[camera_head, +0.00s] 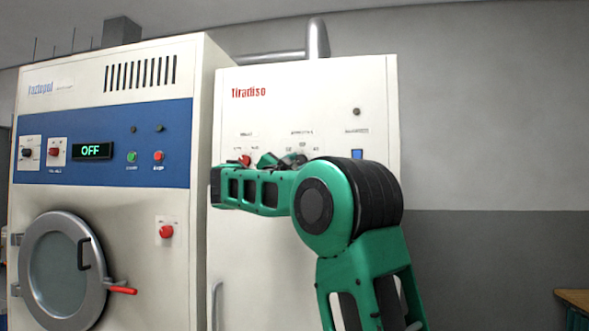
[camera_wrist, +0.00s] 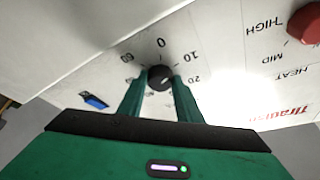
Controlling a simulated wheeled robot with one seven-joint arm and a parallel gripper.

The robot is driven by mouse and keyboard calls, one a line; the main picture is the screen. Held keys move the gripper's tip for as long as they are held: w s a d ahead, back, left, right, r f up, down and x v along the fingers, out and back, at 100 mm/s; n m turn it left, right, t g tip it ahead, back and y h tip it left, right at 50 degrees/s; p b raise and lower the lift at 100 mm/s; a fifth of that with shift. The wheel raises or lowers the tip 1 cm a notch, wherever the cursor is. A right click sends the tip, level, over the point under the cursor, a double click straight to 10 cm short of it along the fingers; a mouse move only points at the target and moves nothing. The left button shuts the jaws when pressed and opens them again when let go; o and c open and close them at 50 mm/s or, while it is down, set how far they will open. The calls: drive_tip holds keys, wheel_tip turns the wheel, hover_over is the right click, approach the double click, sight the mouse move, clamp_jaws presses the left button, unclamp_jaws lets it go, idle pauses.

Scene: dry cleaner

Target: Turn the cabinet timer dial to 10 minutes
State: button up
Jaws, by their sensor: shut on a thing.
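The black timer dial (camera_wrist: 159,77) sits on the white cabinet panel, ringed by printed numbers; 0, 10, 20 and 60 show in the wrist view. My gripper (camera_wrist: 160,84) is shut on the dial, one green finger on each side. A small pale mark shows on the dial's face, but I cannot read surely which number it points to. In the head view the white cabinet (camera_head: 300,105) stands right of the machine with the blue panel, and my green arm hides most of the dial area.
A red heat knob (camera_wrist: 305,24) with HIGH and MID labels is near the dial; it shows in the head view too (camera_head: 245,160). A blue switch (camera_wrist: 94,101) is on the dial's other side. The left machine (camera_head: 120,210) has a round door and red handle.

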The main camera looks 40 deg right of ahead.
drive_tip(key=shift+w+m+g, duration=0.1)
drive_tip(key=shift+m+g, duration=0.7)
drive_tip(key=shift+m, duration=0.6)
drive_tip(key=o, duration=1)
drive_tip(key=shift+o, duration=0.2)
drive_tip(key=v, duration=1.1)
drive_tip(key=shift+w, duration=0.1)
